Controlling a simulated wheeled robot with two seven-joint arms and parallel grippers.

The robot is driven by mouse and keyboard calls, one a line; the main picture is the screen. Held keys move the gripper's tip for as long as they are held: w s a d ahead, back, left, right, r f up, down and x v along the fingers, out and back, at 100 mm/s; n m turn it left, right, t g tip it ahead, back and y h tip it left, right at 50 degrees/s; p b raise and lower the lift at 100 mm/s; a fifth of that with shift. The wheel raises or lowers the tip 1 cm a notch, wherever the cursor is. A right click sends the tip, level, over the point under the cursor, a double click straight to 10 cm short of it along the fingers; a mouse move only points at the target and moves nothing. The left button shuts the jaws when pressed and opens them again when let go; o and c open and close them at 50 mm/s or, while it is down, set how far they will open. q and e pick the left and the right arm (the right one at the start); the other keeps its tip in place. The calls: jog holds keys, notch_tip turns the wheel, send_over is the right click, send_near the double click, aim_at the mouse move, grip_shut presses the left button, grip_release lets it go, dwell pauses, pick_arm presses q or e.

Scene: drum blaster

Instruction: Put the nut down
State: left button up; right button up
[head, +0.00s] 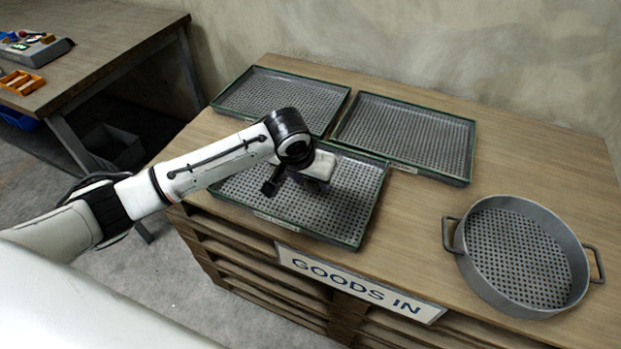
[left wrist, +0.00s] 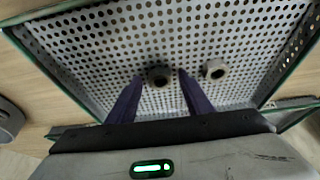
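In the left wrist view a dark nut (left wrist: 158,76) sits on the perforated floor of a tray (left wrist: 95,50). It shows between the fingertips of my left gripper (left wrist: 159,77), with a small gap on each side. The gripper is open; I cannot tell how far its tips are above the tray floor. In the head view my left gripper (head: 300,188) is over the front green-rimmed tray (head: 345,205), and the arm hides both nuts. My right gripper is not in view.
Two more green-rimmed trays (head: 285,95) (head: 408,135) stand behind the front one and look empty. A round grey sieve with two handles (head: 515,255) stands at the right. Bare wooden tabletop (head: 420,225) lies between. Another table (head: 95,40) is at far left.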

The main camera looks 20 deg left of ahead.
pick_arm(q)
jog(key=p+v, duration=0.1)
jog(key=v, duration=1.1)
jog(key=shift+r, duration=0.2)
